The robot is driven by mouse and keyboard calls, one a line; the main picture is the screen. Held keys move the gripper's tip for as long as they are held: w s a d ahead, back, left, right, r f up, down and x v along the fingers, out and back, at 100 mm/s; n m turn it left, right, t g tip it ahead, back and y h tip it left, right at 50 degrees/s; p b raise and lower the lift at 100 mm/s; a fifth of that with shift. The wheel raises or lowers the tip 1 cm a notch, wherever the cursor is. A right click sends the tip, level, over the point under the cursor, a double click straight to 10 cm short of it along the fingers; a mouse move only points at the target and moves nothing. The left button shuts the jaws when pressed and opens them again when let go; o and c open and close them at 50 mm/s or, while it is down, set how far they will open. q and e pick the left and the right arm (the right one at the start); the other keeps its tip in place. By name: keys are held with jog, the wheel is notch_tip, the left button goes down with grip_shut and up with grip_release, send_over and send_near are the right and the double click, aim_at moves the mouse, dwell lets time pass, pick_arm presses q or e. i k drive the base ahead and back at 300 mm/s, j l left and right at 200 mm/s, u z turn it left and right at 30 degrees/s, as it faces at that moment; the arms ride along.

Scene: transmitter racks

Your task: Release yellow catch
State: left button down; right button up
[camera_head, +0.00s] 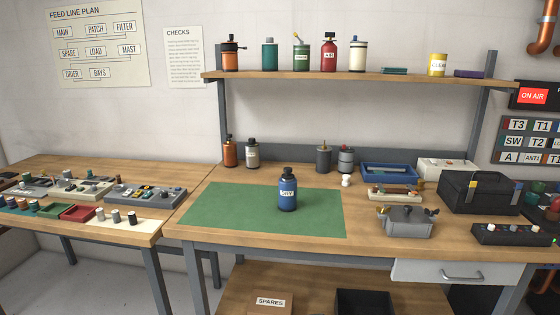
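A black case (478,196) with a top handle stands at the right of the bench. A small yellow piece (472,185), which looks like a catch, sits at the upper left of its front. A greyish piece (512,184) sits at its upper right. The lid looks shut. A grey metal box (407,220) nearer the front has small yellowish fittings (381,210) at its top corners; I cannot tell whether they are catches. Neither of my grippers is in view.
A blue bottle (287,190) stands on the green mat (222,212), which is otherwise clear. A loaded shelf (395,77) hangs above. A drawer (462,272) is below.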

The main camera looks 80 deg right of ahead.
aim_at(472, 184)
jog(key=z, duration=4.55)
